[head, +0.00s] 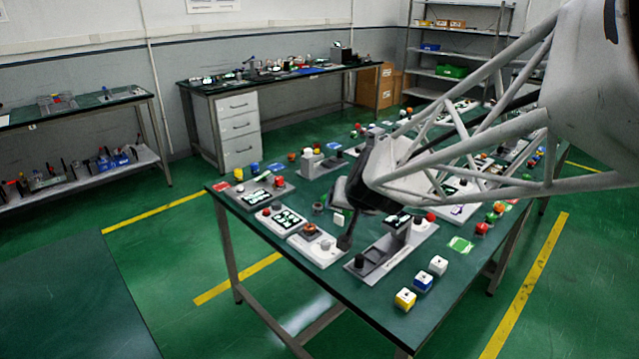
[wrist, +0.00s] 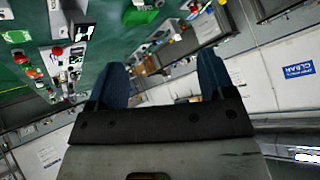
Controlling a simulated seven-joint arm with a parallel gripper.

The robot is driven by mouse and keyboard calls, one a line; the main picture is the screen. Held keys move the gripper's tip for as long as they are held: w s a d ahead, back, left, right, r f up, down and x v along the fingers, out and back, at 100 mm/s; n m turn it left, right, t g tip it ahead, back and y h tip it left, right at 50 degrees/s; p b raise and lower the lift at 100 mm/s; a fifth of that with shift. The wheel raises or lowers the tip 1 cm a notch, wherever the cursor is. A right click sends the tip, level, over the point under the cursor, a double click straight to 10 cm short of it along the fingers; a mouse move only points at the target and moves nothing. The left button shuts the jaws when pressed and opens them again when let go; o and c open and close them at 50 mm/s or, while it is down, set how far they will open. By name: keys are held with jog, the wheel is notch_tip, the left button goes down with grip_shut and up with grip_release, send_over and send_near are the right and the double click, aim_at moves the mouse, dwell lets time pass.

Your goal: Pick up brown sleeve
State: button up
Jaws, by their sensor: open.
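A small brown ring-shaped piece (head: 309,229) sits on a pale device near the front left of the green table; it may be the brown sleeve, but it is too small to be sure. My gripper (head: 343,228) is above the table's front half, to the right of that piece and apart from it. In the wrist view my gripper (wrist: 163,78) shows two dark blue fingers spread wide with nothing between them. I cannot make out a brown sleeve in the wrist view, which looks across the room at a steep tilt. My arm hides the table's middle and back right.
The green table (head: 340,308) carries several devices. A grey device with an upright post (head: 395,245) stands close right of my gripper.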

jog(key=w+a+f+m+t+h, duration=0.2)
jog(key=w+a+f, duration=0.3)
jog(key=w, duration=0.3)
jog(key=w+a+f+m+t+h, duration=0.15)
jog(key=w+a+f, duration=0.3)
jog(key=w, duration=0.45)
jog(key=m+h, duration=0.3)
jog(key=h, duration=0.4)
send_near(309, 227)
jog(key=shift+w+d+f+n+g, duration=0.1)
jog(key=shift+w+n+g, duration=0.15)
jog(key=shift+w, duration=0.1)
jog(key=shift+x, duration=1.3)
jog(key=shift+x, duration=2.6)
